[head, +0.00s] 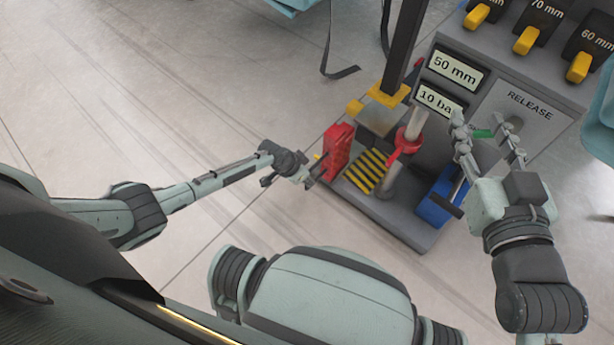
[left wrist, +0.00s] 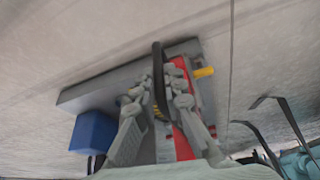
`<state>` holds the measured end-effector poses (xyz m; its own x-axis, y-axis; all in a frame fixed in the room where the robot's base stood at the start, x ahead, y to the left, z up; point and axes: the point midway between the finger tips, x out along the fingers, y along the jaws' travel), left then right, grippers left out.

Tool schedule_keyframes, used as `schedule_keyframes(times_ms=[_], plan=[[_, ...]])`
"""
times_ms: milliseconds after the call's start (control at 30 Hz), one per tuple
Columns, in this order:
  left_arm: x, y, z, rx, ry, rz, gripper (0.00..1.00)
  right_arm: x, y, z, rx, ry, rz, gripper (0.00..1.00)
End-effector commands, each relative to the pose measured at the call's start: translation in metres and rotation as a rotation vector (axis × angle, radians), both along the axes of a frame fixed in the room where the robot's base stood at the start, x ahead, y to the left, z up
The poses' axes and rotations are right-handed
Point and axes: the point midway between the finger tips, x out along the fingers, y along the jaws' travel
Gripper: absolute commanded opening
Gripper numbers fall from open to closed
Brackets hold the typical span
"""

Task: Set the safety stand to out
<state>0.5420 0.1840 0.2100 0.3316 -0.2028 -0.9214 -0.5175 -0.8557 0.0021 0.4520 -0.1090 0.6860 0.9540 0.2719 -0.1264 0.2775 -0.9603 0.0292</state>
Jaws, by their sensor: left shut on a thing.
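The red safety stand (head: 339,150) stands at the near left side of the grey machine base, beside the yellow-and-black striped plate. It also shows in the left wrist view (left wrist: 181,140), with a yellow piece on its side. My left gripper (head: 309,178) is at the stand's left side. In the left wrist view its fingers (left wrist: 157,100) are shut on a black handle (left wrist: 158,62) in front of the red stand. My right gripper (head: 487,142) is open in front of the panel, near a small green part (head: 482,133) and the RELEASE label (head: 530,105).
The striped plate (head: 366,171) and a red-collared post (head: 405,142) are right of the stand. A blue block (head: 436,203) sits at the base's right; it also shows in the left wrist view (left wrist: 92,132). Displays read "50 mm" (head: 455,71) and "10 ba…". Floor to the left is clear.

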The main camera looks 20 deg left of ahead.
Motion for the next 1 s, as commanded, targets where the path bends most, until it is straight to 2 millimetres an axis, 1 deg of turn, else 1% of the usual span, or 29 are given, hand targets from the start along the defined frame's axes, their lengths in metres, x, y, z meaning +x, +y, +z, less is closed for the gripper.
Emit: schedule_keyframes(times_ms=[33, 67, 100, 233, 267, 533, 667, 767, 1000], plan=[[-0.007, 0.001, -0.003, 0.004, 0.018, -0.001, 0.00, 0.000, 0.000, 0.001, 0.000, 0.000, 0.000, 0.40], [-0.007, 0.001, -0.003, 0.004, 0.018, -0.001, 0.00, 0.000, 0.000, 0.001, 0.000, -0.001, 0.000, 0.40], [-0.007, 0.001, -0.003, 0.004, 0.018, -0.001, 0.13, 0.000, 0.000, 0.001, 0.000, -0.001, 0.000, 0.40], [-0.006, 0.001, -0.003, 0.003, 0.015, -0.001, 0.29, 0.000, 0.000, 0.001, 0.001, -0.002, 0.001, 0.40], [-0.006, 0.001, -0.002, 0.002, 0.014, -0.001, 0.31, 0.000, 0.000, 0.001, 0.001, -0.002, 0.001, 0.40], [-0.004, 0.001, -0.001, 0.002, 0.009, -0.001, 0.31, 0.000, 0.000, 0.001, 0.001, -0.002, 0.000, 0.40], [-0.006, 0.002, 0.005, 0.002, 0.008, -0.002, 0.31, 0.000, 0.000, 0.001, 0.001, -0.002, 0.000, 0.40], [-0.010, 0.005, 0.016, 0.002, 0.007, -0.003, 0.31, 0.000, 0.000, 0.001, 0.001, -0.002, 0.000, 0.40], [-0.026, 0.015, 0.060, 0.004, 0.008, -0.003, 0.31, 0.000, 0.000, 0.001, 0.001, -0.002, 0.000, 0.40]])
